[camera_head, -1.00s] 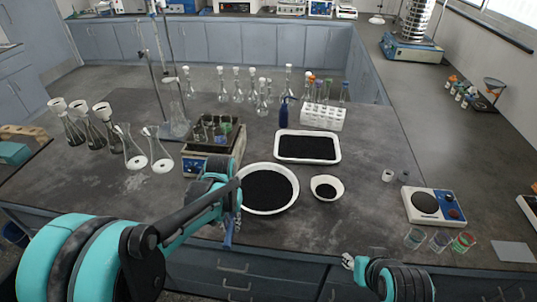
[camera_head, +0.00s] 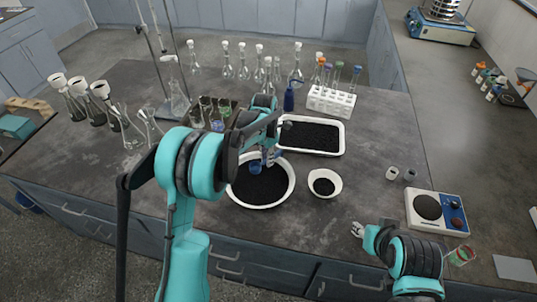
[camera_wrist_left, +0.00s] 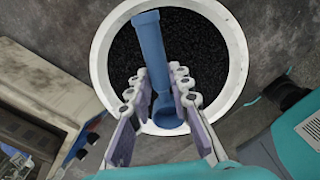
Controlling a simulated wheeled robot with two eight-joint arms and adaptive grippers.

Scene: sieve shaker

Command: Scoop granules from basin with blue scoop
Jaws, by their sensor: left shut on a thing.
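The white round basin (camera_head: 289,196) stands near the table's front, filled with black granules (camera_head: 262,188). It also shows in the left wrist view (camera_wrist_left: 237,60). My left gripper (camera_head: 270,158) is over the basin's far part, shut on the blue scoop (camera_head: 256,167). In the left wrist view the scoop (camera_wrist_left: 151,45) lies between the fingers (camera_wrist_left: 160,92), its long shaft across the granules and its rounded end near the basin's rim. I cannot tell whether the scoop touches the granules. My right gripper (camera_head: 358,229) is near the front edge, apart from the basin; its opening is unclear.
A small white bowl (camera_head: 338,183) of black granules stands right of the basin, and a white tray (camera_head: 342,147) of them behind. Flasks, a dark blue bottle (camera_head: 289,99) and a tube rack (camera_head: 332,102) stand farther back. A hotplate (camera_head: 437,212) is at right.

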